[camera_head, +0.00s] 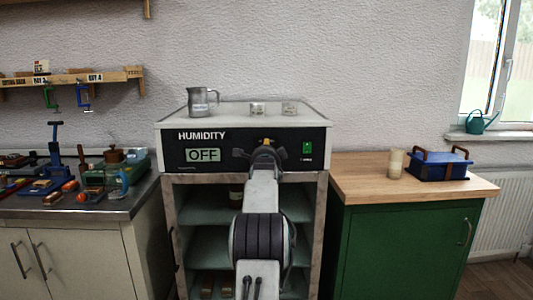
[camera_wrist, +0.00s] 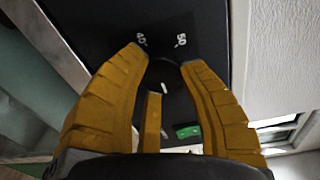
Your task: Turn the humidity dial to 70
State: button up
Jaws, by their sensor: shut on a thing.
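The humidity cabinet's black panel (camera_head: 228,155) carries the word HUMIDITY and a display (camera_head: 203,155) that reads OFF. My gripper (camera_head: 266,147) is at the panel, right of the display, and hides the dial in the head view. In the wrist view my gripper's two yellow fingers (camera_wrist: 165,62) are closed around the dark round dial (camera_wrist: 163,74), one on each side. The dial has a short white mark. Labels 40 and 50 (camera_wrist: 180,41) show beyond the fingertips; other numbers are hidden. An orange strip (camera_wrist: 152,122) shows between the fingers; I cannot tell what it belongs to.
A green switch (camera_head: 307,148) sits on the panel close to the right of my gripper; it also shows in the wrist view (camera_wrist: 187,131). A metal jug (camera_head: 201,103) and two small containers stand on the cabinet top. Worktops (camera_head: 350,182) flank the cabinet.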

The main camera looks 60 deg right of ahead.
jog(key=shift+w+r, duration=0.1)
jog(key=shift+r, duration=0.1)
dwell(0.4)
jog(key=o, duration=1.2)
jog(key=shift+f, duration=0.2)
jog(key=shift+v, duration=6)
jog(key=shift+o, duration=0.2)
jog(key=shift+f, duration=0.1)
